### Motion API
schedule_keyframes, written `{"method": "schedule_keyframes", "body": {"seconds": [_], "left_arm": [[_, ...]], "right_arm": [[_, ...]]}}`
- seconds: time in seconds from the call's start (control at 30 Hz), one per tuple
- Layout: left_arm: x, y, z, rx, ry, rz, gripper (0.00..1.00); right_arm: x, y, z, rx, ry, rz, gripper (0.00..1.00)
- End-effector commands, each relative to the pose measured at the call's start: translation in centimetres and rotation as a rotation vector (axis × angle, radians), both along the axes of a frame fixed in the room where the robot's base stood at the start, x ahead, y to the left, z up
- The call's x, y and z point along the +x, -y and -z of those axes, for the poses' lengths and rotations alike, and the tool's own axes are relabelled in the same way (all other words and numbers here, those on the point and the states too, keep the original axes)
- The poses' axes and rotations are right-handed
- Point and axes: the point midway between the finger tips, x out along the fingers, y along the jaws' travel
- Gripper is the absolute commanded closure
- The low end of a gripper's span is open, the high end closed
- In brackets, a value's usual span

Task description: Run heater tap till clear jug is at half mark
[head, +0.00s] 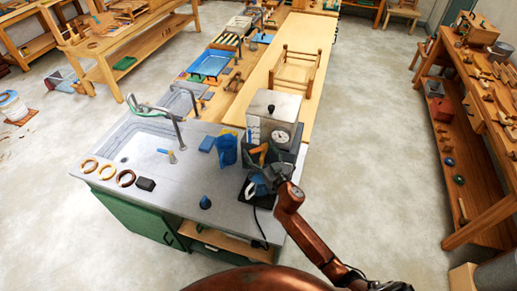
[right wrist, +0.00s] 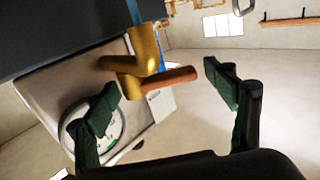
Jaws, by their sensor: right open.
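The heater (head: 275,106) is a pale metal box with a round dial, standing on the grey counter. In the right wrist view its brass tap (right wrist: 145,50) carries a reddish-brown lever (right wrist: 172,78). My right gripper (head: 262,168) is at the heater's front. In the right wrist view my open right gripper (right wrist: 163,88) has one finger on each side of the lever, with a gap at the right finger. My left gripper is out of view.
A sink (head: 140,142) with a curved faucet (head: 178,132) lies left of the jug. Rings (head: 107,172), a dark block (head: 146,184) and a small blue item (head: 206,202) are on the counter. A black cord (head: 256,222) hangs over the front edge.

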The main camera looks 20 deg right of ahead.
Motion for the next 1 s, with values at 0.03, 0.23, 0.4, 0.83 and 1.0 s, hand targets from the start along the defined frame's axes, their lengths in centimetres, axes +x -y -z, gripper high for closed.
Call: {"method": "schedule_keyframes", "body": {"seconds": [0.03, 0.23, 0.4, 0.83, 1.0], "left_arm": [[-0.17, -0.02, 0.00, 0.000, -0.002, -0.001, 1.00], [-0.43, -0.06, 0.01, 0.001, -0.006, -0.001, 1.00], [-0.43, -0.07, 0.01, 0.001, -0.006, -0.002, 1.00], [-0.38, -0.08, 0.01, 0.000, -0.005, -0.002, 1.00], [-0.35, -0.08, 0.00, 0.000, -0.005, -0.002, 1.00]], "right_arm": [[0.30, -0.07, -0.04, 0.000, 0.000, 0.000, 0.22], [0.51, -0.10, 0.01, 0.000, 0.000, 0.000, 0.22], [0.49, -0.09, 0.01, 0.000, 0.000, 0.000, 0.27], [0.46, -0.09, 0.01, 0.000, 0.000, 0.000, 0.57], [0.46, -0.09, 0.01, 0.000, 0.000, 0.000, 0.69]]}}
